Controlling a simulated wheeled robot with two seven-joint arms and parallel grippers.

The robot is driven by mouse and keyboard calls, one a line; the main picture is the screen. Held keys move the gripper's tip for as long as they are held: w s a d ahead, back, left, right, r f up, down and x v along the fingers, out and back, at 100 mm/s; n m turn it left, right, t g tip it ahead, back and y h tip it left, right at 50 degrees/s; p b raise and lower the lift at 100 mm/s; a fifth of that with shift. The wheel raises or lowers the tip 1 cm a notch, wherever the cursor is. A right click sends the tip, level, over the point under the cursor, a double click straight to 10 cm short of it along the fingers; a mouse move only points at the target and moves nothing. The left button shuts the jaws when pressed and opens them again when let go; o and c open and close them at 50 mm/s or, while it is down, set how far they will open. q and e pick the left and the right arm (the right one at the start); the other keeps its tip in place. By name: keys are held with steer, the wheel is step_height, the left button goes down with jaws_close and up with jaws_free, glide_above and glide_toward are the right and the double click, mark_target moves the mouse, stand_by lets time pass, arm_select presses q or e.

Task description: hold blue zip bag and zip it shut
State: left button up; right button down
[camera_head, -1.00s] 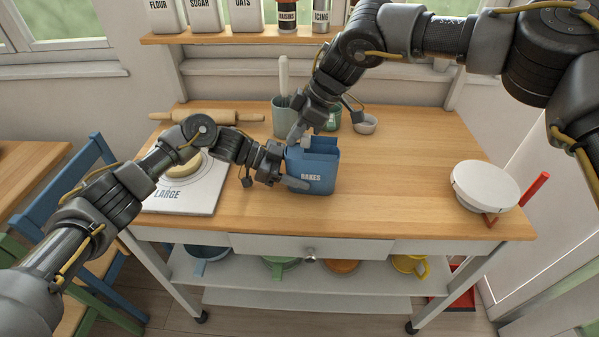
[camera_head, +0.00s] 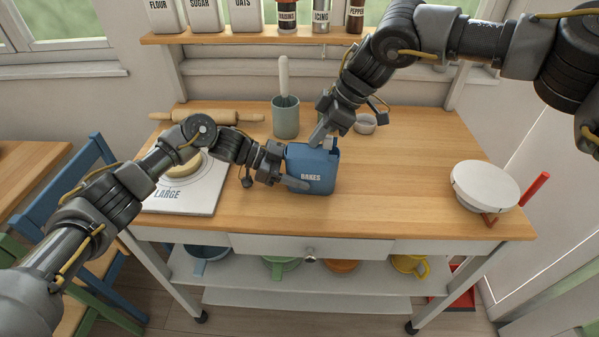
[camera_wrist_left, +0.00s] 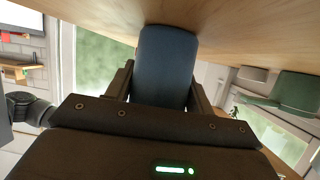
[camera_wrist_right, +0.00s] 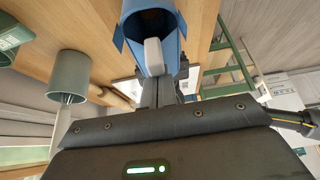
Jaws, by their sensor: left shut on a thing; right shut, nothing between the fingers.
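The bag also fills the space between the fingers in the left wrist view (camera_wrist_left: 165,65). My right gripper (camera_head: 316,140) is shut and empty, its tips at the bag's top edge. In the right wrist view the bag (camera_wrist_right: 168,8) has a dark gap at its mouth. A pale grey block (camera_wrist_right: 153,55) sits there at the fingertips; I cannot tell whether it is the zip slider.
A grey-green crock (camera_head: 285,120) with a utensil stands behind the bag, and a small bowl (camera_head: 366,124) behind right. A board (camera_head: 190,197) marked LARGE lies left, below a rolling pin (camera_head: 225,116). A white bowl-like item (camera_head: 485,184) is far right. Worktop right of the bag is clear.

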arm_select(q)
steer(key=shift+f, duration=0.1)
arm_select(e)
steer(key=shift+d, duration=0.75)
step_height(320, 180, up, 6)
steer(key=a, duration=0.1)
steer(key=shift+a, duration=0.15)
arm_select(q)
steer(key=o, duration=1)
steer(key=shift+c, duration=0.2)
steer(key=v, duration=1.2)
